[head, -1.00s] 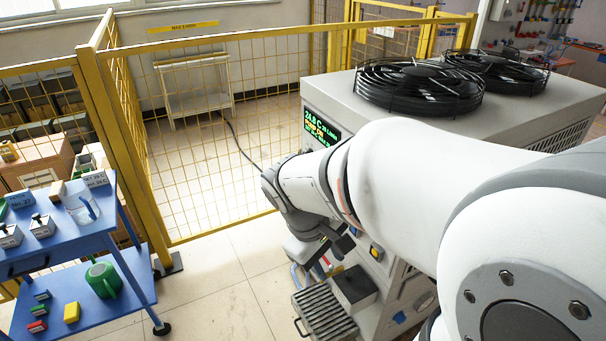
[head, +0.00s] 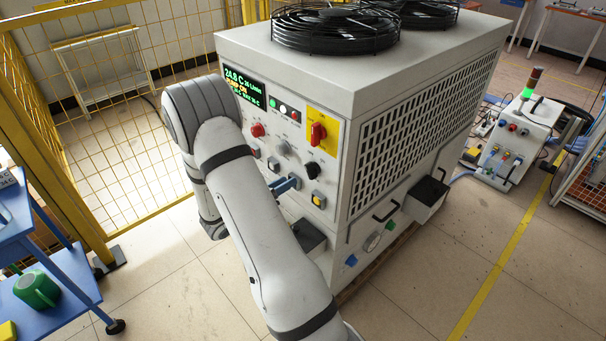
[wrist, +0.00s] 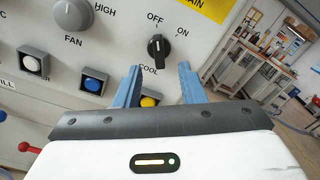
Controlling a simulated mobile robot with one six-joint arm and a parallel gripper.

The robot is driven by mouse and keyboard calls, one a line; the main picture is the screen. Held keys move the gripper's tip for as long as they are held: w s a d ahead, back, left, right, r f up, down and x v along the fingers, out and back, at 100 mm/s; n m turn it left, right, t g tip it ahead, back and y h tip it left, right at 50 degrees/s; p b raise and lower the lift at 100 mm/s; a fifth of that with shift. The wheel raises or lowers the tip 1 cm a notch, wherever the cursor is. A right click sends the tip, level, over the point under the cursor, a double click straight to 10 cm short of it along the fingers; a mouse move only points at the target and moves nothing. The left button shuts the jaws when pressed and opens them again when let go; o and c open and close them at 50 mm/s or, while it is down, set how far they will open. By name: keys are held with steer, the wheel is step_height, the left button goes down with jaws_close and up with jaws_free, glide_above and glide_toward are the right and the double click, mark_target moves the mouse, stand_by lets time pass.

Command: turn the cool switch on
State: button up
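The cool switch (wrist: 158,47) is a black rotary knob on the white front panel, above the word COOL, with OFF and ON printed above it. Its handle stands roughly upright, towards OFF. In the head view the switch (head: 313,170) is below the red knob on the yellow plate. My gripper (wrist: 161,70) has two blue fingers, apart and empty. They are just below the switch in the wrist view, one tip to each side of it, and do not appear to grip it. In the head view the gripper (head: 286,185) is left of and below the switch.
A yellow button (wrist: 149,99) and a blue button (wrist: 93,81) are close to the fingers. A grey fan knob (wrist: 73,14) is at the upper left. The red main switch (head: 318,132) is above the cool switch. Open floor lies to the machine's right.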

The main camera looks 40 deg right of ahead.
mark_target(307, 170)
steer(key=d, duration=0.5)
steer(key=d+p, duration=0.1)
steer(key=d, duration=0.1)
steer(key=shift+w+d+f, duration=0.1)
steer(key=shift+w+d, duration=0.3)
jaws_close()
